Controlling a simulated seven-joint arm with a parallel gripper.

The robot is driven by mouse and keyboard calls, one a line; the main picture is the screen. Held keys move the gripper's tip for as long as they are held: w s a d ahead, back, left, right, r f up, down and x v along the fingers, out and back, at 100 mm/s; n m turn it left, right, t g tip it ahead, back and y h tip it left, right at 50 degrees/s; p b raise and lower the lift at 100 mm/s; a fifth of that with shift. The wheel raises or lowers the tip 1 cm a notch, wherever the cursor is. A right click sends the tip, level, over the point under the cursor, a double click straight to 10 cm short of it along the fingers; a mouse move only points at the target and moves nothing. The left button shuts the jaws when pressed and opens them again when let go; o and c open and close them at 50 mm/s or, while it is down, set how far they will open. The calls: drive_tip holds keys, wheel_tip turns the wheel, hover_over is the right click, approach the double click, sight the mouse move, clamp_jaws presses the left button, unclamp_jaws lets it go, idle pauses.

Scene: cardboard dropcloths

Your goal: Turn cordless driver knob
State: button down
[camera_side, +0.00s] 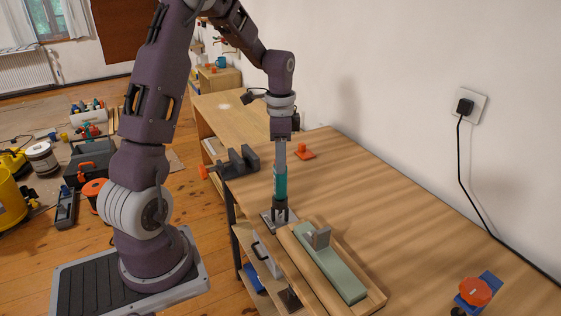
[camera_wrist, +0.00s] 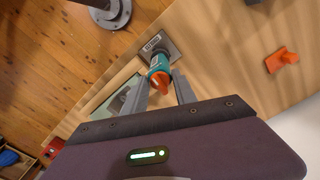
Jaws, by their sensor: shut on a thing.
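The cordless driver (camera_side: 280,184) stands upright, teal with a dark lower end, on a small grey plate near the table's front edge. In the wrist view its teal body (camera_wrist: 158,63) shows with an orange knob (camera_wrist: 160,83) facing the camera. My gripper (camera_side: 280,163) points straight down over the driver's top. In the wrist view my gripper's (camera_wrist: 161,80) two grey fingers lie on either side of the knob, shut on it. In the side view the knob is hidden by the fingers.
A green block (camera_side: 335,268) in a wooden tray, with a grey piece (camera_side: 320,238) on it, stands close in front. A dark vise (camera_side: 240,161) sits left. An orange part (camera_side: 304,152) lies behind. An orange-topped blue item (camera_side: 474,291) is far right. The table's right middle is clear.

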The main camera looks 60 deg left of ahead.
drive_tip(key=m, duration=0.3)
drive_tip(key=shift+m, duration=0.3)
drive_tip(key=c, duration=1.6)
unclamp_jaws()
drive_tip(key=shift+o, duration=0.2)
drive_tip(key=shift+r, duration=3.05)
